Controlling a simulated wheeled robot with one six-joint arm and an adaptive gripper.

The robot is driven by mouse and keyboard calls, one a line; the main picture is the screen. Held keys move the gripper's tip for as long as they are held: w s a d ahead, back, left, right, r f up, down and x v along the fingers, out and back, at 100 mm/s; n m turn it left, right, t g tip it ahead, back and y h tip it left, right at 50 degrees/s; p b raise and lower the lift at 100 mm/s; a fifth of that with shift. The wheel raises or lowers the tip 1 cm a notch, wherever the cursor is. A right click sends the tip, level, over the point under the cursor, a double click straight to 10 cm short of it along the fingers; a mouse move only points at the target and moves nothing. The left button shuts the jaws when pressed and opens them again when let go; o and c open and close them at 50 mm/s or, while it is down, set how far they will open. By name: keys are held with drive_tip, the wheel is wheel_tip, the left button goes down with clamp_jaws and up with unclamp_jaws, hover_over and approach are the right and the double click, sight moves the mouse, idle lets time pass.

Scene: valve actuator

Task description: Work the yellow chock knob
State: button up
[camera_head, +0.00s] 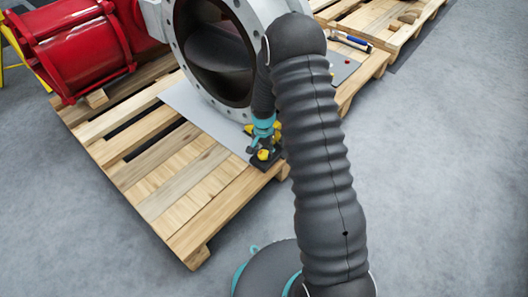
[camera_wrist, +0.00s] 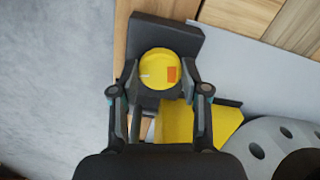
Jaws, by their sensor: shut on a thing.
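The yellow chock knob (camera_wrist: 159,68) is round, with an orange mark on its right side and a small pale mark on its left. It sits on a dark block (camera_wrist: 175,35) at the pallet's edge. My gripper (camera_wrist: 158,78) is shut on the knob, one finger on each side. In the head view the yellow knob (camera_head: 263,155) shows low beside the flange, with my gripper (camera_head: 264,140) directly over it. A yellow wedge-like part (camera_wrist: 205,122) lies beside the flange, partly hidden by my right finger.
The large grey valve flange (camera_head: 247,107) stands close to my gripper on a grey plate (camera_head: 190,102) over a wooden pallet (camera_head: 178,190). A red cylinder (camera_head: 80,45) is at the left. The floor at the right is clear.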

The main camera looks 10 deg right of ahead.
sight(263, 153)
drive_tip(key=shift+w+r+m, duration=0.15)
drive_tip(key=shift+w+m, duration=0.1)
drive_tip(key=shift+m, duration=0.45)
drive_tip(key=o, duration=1.1)
drive_tip(key=shift+o, duration=0.2)
drive_tip(key=shift+s, duration=0.1)
wheel_tip(263, 153, up, 12)
drive_tip(key=shift+n, duration=0.3)
